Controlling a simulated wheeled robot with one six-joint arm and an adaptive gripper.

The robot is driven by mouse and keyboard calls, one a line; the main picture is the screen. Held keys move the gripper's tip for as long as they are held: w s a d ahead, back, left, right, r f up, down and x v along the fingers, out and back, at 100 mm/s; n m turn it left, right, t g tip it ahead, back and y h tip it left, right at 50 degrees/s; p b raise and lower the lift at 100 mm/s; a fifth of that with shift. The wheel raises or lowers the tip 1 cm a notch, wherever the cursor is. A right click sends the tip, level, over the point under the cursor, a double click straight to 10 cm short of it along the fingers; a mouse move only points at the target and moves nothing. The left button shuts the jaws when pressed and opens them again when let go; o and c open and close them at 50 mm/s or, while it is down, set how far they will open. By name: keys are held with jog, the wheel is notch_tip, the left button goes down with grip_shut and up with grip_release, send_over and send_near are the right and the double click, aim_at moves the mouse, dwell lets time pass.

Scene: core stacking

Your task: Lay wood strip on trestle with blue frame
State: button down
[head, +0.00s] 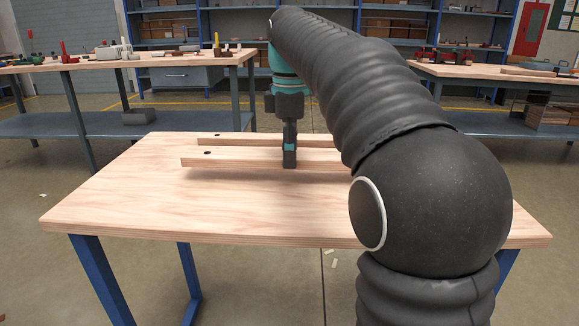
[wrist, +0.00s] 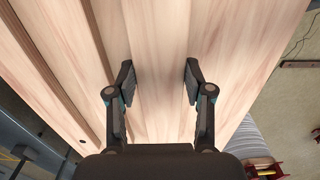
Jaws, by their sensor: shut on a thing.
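The trestle (head: 120,205) has a pale wood top on a blue frame and stands in front of me. My gripper (head: 289,160) points down over the trestle's back half, shut on a long pale wood strip (head: 240,161). The strip lies level across the picture with a dark round hole near its left end. A soft shadow below it suggests that it is slightly above the top. In the wrist view the held strip (wrist: 160,100) runs between the two fingers (wrist: 158,82). My arm hides the strip's right end.
A second wood strip (head: 235,141) with a hole lies behind the held one, roughly parallel; it shows at left in the wrist view (wrist: 62,70). The trestle's front half is clear. Benches with tools stand back left (head: 150,60) and back right (head: 480,72).

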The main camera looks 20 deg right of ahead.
jog(key=shift+f+b, duration=0.45)
jog(key=shift+f, duration=1.1)
jog(key=shift+f, duration=0.1)
jog(key=shift+c, duration=2.2)
grip_release()
notch_tip(320, 180, up, 12)
jog(key=p, duration=0.4)
